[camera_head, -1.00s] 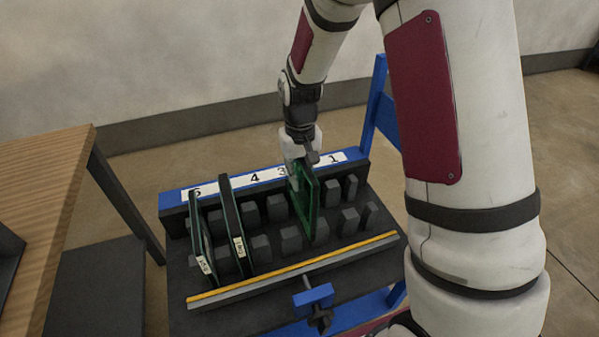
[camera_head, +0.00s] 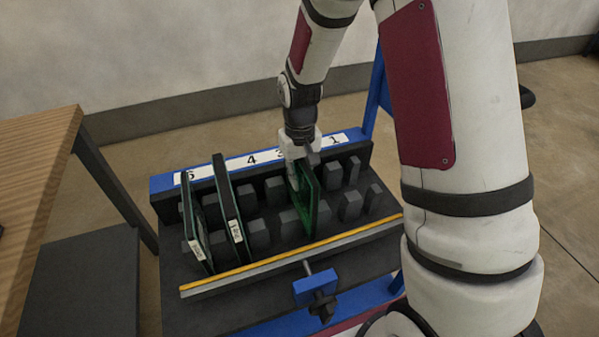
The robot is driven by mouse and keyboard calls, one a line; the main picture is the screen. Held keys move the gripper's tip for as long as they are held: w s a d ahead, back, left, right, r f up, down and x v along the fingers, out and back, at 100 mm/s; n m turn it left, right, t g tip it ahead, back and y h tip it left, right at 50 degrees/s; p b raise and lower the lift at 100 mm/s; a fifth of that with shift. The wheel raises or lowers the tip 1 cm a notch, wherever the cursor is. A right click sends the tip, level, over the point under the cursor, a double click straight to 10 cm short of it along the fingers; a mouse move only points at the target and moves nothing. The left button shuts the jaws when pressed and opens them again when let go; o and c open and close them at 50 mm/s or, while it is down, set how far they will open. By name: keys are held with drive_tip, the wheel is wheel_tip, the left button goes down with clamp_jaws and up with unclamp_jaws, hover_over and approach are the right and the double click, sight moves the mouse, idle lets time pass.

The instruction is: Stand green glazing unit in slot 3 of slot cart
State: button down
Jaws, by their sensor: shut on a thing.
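The green glazing unit (camera_head: 308,205) is an upright pane with a dark green edge. It stands among the dark blocks of the slot cart (camera_head: 360,235), just in front of the label 3. My gripper (camera_head: 302,165) is shut on its upper rear part from above. The gripper hides part of the label strip around 3 and 2. The lower edge of the unit is among the blocks, and I cannot tell whether it rests on the cart bed.
Two dark-edged panes with small white labels, a left one (camera_head: 195,225) and a right one (camera_head: 228,200), stand in slots left of the unit. A yellow-topped front rail (camera_head: 250,271) and a blue clamp (camera_head: 315,288) line the cart's front. A wooden table (camera_head: 40,170) stands at left.

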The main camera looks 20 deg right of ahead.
drive_tip(key=shift+f+b, duration=0.75)
drive_tip(key=shift+f, duration=0.7)
drive_tip(key=c, duration=1.4)
unclamp_jaws()
drive_tip(key=shift+c, duration=0.2)
